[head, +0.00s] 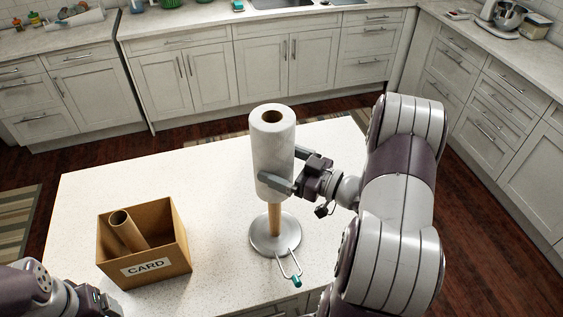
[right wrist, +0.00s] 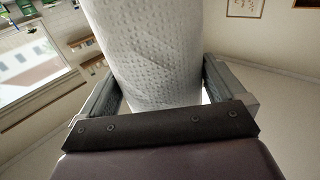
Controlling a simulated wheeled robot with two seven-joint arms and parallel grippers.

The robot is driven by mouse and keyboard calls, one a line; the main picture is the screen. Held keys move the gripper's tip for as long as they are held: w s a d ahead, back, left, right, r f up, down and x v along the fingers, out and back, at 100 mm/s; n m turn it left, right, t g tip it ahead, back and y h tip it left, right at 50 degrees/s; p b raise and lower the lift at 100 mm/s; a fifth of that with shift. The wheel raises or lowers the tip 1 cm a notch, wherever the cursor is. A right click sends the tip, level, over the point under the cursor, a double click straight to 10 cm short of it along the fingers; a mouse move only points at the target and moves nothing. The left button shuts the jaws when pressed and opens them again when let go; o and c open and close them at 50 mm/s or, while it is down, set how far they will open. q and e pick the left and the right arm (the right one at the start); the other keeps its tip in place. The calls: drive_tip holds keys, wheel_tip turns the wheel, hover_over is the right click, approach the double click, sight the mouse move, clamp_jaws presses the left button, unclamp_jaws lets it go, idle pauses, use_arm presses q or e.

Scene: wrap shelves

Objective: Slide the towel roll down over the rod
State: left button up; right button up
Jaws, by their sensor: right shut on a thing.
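The white towel roll (head: 272,150) stands upright over the wooden rod (head: 275,219) in the head view. The rod's lower part shows below the roll, and its top is hidden. The rod rises from a round metal base (head: 267,241) on the white table. My right gripper (head: 288,172) is shut on the lower part of the roll and holds it above the base. The right wrist view shows the dimpled towel roll (right wrist: 150,60) between both fingers. My left arm shows at the lower left, but its fingers are not in view.
A cardboard box (head: 170,258) marked CARD stands to the left with a bare cardboard tube (head: 126,229) in it. A bent wire arm with a green tip (head: 296,281) sticks out from the base's front. The table (head: 200,190) is clear between box and holder.

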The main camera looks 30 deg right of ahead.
drive_tip(key=shift+f+b, duration=0.85)
drive_tip(key=shift+f, duration=0.45)
drive_tip(key=shift+f+b, duration=1.15)
drive_tip(key=shift+f, duration=0.35)
drive_tip(key=shift+f+b, duration=1.2)
drive_tip(key=shift+f, duration=0.3)
